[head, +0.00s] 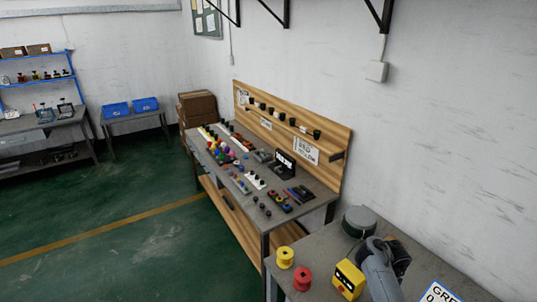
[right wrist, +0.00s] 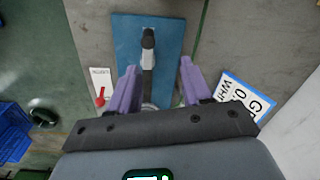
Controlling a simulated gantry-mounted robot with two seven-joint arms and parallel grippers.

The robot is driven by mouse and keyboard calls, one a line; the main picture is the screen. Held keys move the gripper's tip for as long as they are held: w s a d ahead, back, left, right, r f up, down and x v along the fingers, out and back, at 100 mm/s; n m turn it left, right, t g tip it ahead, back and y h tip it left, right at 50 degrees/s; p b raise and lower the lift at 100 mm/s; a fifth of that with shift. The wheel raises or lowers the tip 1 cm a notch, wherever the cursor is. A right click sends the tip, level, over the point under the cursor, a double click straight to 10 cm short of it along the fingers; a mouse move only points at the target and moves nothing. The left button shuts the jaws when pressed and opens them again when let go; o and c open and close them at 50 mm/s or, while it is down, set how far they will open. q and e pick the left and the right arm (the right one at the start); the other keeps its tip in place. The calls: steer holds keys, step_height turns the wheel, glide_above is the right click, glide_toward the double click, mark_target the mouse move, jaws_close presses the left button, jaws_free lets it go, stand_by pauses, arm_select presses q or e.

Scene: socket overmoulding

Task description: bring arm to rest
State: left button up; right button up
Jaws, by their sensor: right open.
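My right gripper (right wrist: 158,70) shows in the right wrist view with its two purple fingers spread wide apart. Between and beyond the fingers is a tool with a black knob and grey shaft (right wrist: 148,55), on a blue plate (right wrist: 125,38). The fingers show a gap on each side of the tool; whether its lower end touches anything is hidden by my gripper body. In the head view my right arm (head: 380,272) is at the bottom right, over the near grey table (head: 325,240). Its fingers cannot be made out there. My left gripper is in neither view.
On the near table are a yellow spool (head: 285,257), a red spool (head: 302,279), a yellow box (head: 348,279), a dark round object (head: 359,221) and a lettered sign (head: 440,293). A crowded workbench (head: 320,205) stands behind. The green floor (head: 130,255) at left is clear.

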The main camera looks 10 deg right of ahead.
steer(key=s+d+f+n+t+h, duration=0.1)
steer(key=s+d+f+n+h, duration=0.15)
steer(key=n, duration=0.35)
steer(key=s+a+f+n+t, duration=0.1)
steer(key=s+a+f+n, duration=0.1)
steer(key=s+a+n, duration=0.5)
steer(key=s+a+r+n+y, duration=0.1)
steer(key=s+a+r+n, duration=0.2)
steer(key=s+a+n, duration=0.35)
steer(key=s+a+r+n+t+y, duration=0.1)
steer(key=s+a+r+n, duration=0.2)
steer(key=s+a+n, duration=0.3)
steer(key=s+a+r+n+y, duration=0.1)
steer(key=s+a+r+n, duration=0.1)
steer(key=s+a+n, duration=0.45)
step_height(320, 180, up, 17)
steer(key=s+m+p, duration=0.1)
steer(key=s+p, duration=0.1)
steer(key=p, duration=1.4)
step_height(320, 180, down, 42)
steer(key=b, duration=4.1)
steer(key=shift+a+r, duration=0.25)
steer(key=shift+a, duration=0.15)
steer(key=shift+w, duration=0.1)
